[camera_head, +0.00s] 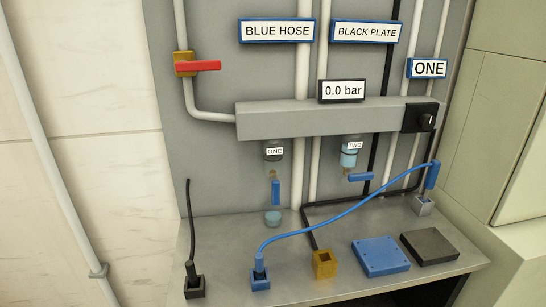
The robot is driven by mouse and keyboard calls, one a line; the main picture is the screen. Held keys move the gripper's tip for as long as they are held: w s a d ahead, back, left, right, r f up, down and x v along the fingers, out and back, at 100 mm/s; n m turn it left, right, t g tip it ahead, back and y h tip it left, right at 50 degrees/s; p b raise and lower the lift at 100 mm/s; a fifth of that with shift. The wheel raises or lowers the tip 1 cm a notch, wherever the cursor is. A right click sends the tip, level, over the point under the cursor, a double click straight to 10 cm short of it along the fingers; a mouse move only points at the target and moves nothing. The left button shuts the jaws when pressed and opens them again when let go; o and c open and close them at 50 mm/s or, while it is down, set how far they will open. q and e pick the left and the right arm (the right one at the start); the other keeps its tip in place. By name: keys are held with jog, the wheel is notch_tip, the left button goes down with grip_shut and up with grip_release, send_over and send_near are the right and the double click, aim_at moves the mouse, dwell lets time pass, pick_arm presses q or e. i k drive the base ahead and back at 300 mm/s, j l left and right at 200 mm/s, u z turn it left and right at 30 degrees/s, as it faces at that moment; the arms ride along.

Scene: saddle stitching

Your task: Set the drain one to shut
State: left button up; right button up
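Under the grey manifold bar (320,120) hangs a dark bowl labelled ONE (274,153). Below it is drain one, with a small brass body and a blue lever (275,191) that points straight down. A light blue cup or pool (272,218) is on the bench below that lever. To the right hangs a second bowl labelled TWO (349,158), with light blue in it. The blue lever (360,177) of drain two lies roughly level, pointing right. Neither of my grippers is in view.
A red lever valve (205,66) is at upper left, and a black knob (427,120) ends the bar. The gauge (342,90) reads 0.0 bar. A blue hose (345,212) arcs across the bench. Blue (380,256) and black (429,246) plates lie at right.

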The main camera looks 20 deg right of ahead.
aim_at(275, 183)
jog(key=k+l+u, duration=0.1)
jog(key=k+u, duration=0.5)
jog(key=k, duration=0.25)
